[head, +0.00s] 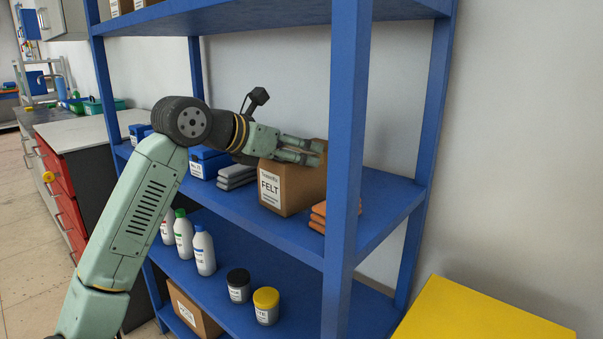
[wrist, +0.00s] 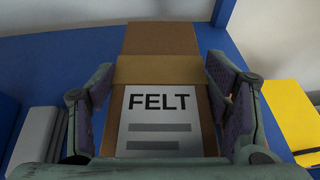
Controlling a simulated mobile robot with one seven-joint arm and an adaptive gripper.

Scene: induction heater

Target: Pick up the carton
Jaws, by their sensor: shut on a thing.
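The carton (head: 284,190) is a brown cardboard box with a white label reading FELT. It stands on the middle shelf of the blue rack in the head view. In the wrist view the carton (wrist: 160,72) fills the middle, its label facing me. My gripper (head: 318,153) is at the top of the carton in the head view. In the wrist view my gripper (wrist: 165,95) has one finger on each side of the carton, shut on it. The carton's underside is hidden, so I cannot tell whether it still touches the shelf.
The blue shelf (head: 385,205) has a front post (head: 346,130) close to the carton's right. Folded grey cloths (head: 237,176) and blue boxes lie to the left, orange cloths (head: 319,217) to the right. Bottles and jars stand on the shelf below. A yellow surface (head: 480,310) is at lower right.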

